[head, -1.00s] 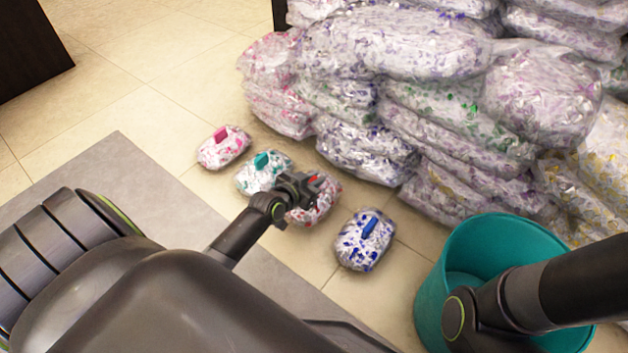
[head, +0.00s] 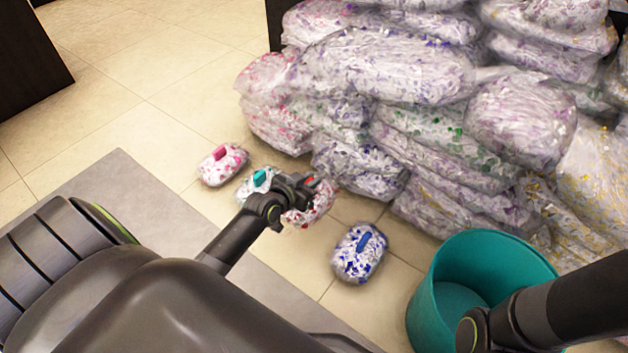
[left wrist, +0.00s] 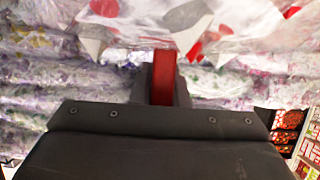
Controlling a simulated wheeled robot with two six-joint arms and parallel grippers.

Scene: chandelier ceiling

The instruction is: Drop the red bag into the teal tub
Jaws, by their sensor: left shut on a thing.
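The red bag (head: 318,205) is a clear bag of red and white scraps with a red handle, partly hidden behind my left gripper (head: 306,184) in the head view. My left gripper is shut on its red handle (left wrist: 163,78), which shows between the fingers in the left wrist view. The bag hangs at the fingertips, close to the floor; the gap below it is hard to judge. The teal tub (head: 424,305) stands at the lower right, open, and its visible inside is empty. My right arm crosses in front of it; the right gripper is out of view.
A pink-handled bag (head: 222,165) and a teal-handled bag (head: 256,184) lie left of the red bag. A blue-handled bag (head: 359,254) lies between it and the tub. A large pile of clear bags (head: 400,75) rises behind. Open tiled floor lies at upper left.

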